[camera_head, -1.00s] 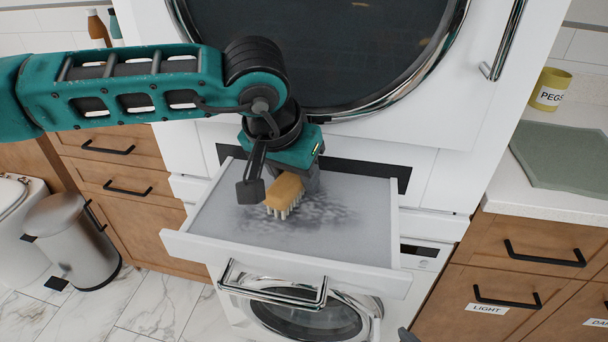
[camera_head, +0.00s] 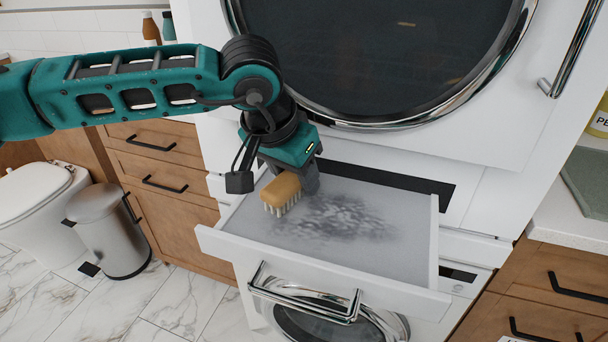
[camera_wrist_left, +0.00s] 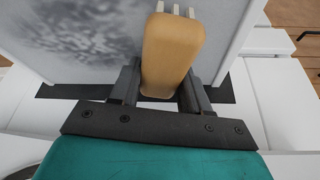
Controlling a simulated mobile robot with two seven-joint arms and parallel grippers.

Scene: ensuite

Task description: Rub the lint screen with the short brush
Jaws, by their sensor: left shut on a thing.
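The lint screen (camera_head: 388,262) is the grey flat surface in the pulled-out white drawer, with a dark patch of lint in its middle. It also shows in the left wrist view (camera_wrist_left: 135,22). The short brush (camera_head: 281,190) has a tan wooden back and pale bristles pointing down. My left gripper (camera_head: 300,182) is shut on the brush, over the left part of the screen beside the lint patch. In the left wrist view the brush (camera_wrist_left: 172,55) sits between the two dark fingers. I cannot tell whether the bristles touch the screen. My right gripper is not in view.
A round dark dryer door (camera_head: 380,60) is above the drawer, and a washer door (camera_head: 320,320) is below. The drawer's handle bar (camera_head: 305,305) sticks out in front. A metal bin (camera_head: 110,230) and toilet (camera_head: 35,200) stand left. A counter (camera_head: 550,200) is at right.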

